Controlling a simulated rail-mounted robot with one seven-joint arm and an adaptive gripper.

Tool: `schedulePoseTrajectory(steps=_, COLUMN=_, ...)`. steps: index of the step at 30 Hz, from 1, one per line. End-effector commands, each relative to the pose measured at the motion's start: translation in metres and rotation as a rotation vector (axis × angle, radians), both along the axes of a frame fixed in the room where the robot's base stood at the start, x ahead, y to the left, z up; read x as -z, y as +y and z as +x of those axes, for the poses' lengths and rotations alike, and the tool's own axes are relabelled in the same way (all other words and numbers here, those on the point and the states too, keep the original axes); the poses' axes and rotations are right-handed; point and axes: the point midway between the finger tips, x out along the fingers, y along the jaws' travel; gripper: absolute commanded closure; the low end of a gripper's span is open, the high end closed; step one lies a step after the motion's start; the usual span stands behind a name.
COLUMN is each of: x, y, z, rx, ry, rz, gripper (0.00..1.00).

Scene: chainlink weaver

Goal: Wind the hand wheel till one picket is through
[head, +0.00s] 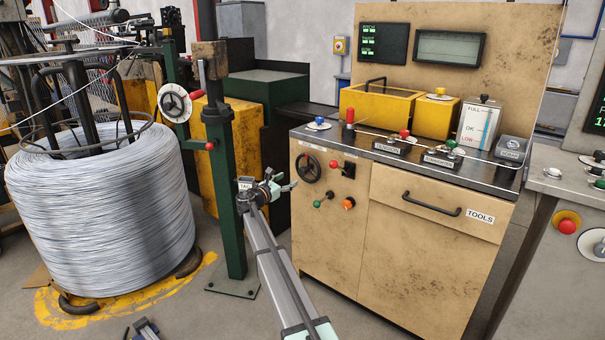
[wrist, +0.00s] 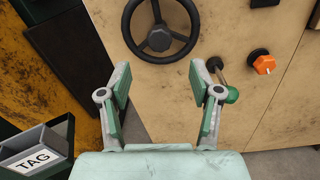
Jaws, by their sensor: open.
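A black three-spoked hand wheel (head: 308,167) is on the upper left of the beige cabinet's front. My gripper (head: 284,180) is open and empty, to the left of and slightly below the wheel in the head view. In the wrist view its two fingers (wrist: 160,82) are spread below the wheel's lower rim, apart from it. I cannot make out any picket.
A green-knobbed lever (wrist: 230,92) sits near the right finger, with an orange knob (wrist: 263,64) further right. A TAG box (wrist: 38,150) is at lower left. A green post (head: 226,190) stands left of my gripper, with a wire coil (head: 105,210) beyond. A second, pale-rimmed wheel (head: 174,103) is left.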

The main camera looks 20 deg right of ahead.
Motion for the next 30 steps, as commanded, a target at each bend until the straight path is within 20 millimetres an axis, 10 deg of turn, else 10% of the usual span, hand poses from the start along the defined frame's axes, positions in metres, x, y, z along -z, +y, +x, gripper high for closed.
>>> schedulePoseTrajectory(steps=15, x=0.001, y=-0.081, z=0.049, rx=0.000, ry=0.000, rz=0.001, gripper=0.36)
schedulePoseTrajectory(steps=30, x=0.000, y=-0.096, z=0.056, rx=-0.001, ry=0.000, rz=0.001, gripper=0.36)
